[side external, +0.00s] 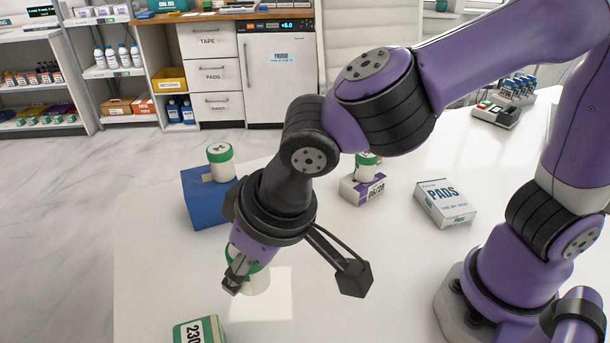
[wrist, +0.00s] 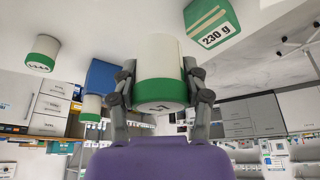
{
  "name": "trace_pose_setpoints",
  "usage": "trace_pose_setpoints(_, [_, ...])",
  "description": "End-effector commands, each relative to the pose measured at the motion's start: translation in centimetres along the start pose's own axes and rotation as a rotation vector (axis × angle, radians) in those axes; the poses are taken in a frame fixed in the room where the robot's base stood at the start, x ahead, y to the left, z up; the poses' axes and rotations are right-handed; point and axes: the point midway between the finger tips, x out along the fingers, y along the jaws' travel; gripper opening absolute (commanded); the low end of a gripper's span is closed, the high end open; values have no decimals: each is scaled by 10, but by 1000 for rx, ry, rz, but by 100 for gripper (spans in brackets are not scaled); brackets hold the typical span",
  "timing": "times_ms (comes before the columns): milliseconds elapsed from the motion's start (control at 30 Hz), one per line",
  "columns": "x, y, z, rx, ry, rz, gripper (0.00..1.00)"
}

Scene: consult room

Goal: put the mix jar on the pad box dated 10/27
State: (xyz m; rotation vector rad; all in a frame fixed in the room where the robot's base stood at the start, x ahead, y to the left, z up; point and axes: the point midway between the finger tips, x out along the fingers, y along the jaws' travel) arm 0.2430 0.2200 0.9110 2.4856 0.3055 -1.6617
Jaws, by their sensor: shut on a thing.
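My gripper (side external: 238,280) is shut on a white jar with a green lid (side external: 257,279), low over the front of the white table. The wrist view shows my gripper's fingers (wrist: 160,92) on both sides of this jar (wrist: 158,60); its lid marking is unreadable. I cannot tell whether its base touches the table. A purple and white box (side external: 362,190) bears a date that looks like 06/20, with a green-lidded jar (side external: 366,168) on it. A white and teal PADS box (side external: 445,203) lies flat to its right, its top clear. I cannot read 10/27 on any box.
A blue box (side external: 203,203) with another green-lidded jar (side external: 220,164) stands at the table's left edge. A green box marked 230 (side external: 200,333) is at the front. A grey device with vials (side external: 497,112) sits at the back right. Table between the boxes is clear.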

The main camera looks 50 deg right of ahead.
Motion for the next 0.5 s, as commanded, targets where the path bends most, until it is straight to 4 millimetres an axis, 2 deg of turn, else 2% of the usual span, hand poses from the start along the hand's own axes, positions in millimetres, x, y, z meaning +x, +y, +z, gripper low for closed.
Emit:
trace_pose_setpoints(67, [-2, 14, -3, 81, 2, 33, 13])
trace_pose_setpoints(167, [-2, 46, -8, 261, 3, 108, 13])
trace_pose_setpoints(333, [-10, 126, -7, 722, 3, 299, 13])
trace_pose_setpoints(500, [-29, 201, 17, 1257, 3, 523, 13])
